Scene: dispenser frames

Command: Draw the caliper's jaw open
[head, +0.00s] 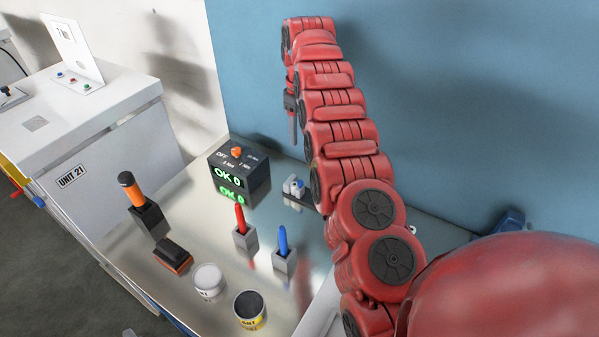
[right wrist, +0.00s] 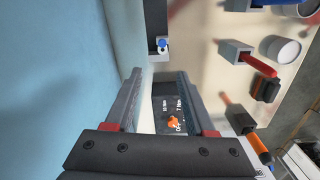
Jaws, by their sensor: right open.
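The caliper (head: 294,187) lies on the metal bench, beside the black box and against the blue wall. It has a pale block with a blue knob on a dark rail, and my right arm hides its right end. In the right wrist view the caliper (right wrist: 162,46) shows at the top, beyond my fingertips, apart from them. My right gripper (head: 294,138) hangs above the bench near the wall, fingers downward. In the wrist view its two fingers (right wrist: 158,78) are spread with nothing between them. How far the jaw is open is too small to tell. My left gripper is out of view.
A black box (head: 240,178) with an orange knob and green "OK 0" displays stands left of the caliper. Red (head: 240,217) and blue (head: 283,240) tools stand in grey holders in front. An orange-handled tool (head: 131,188), a brush-like block (head: 173,255) and two cans (head: 249,307) stand farther left and forward.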

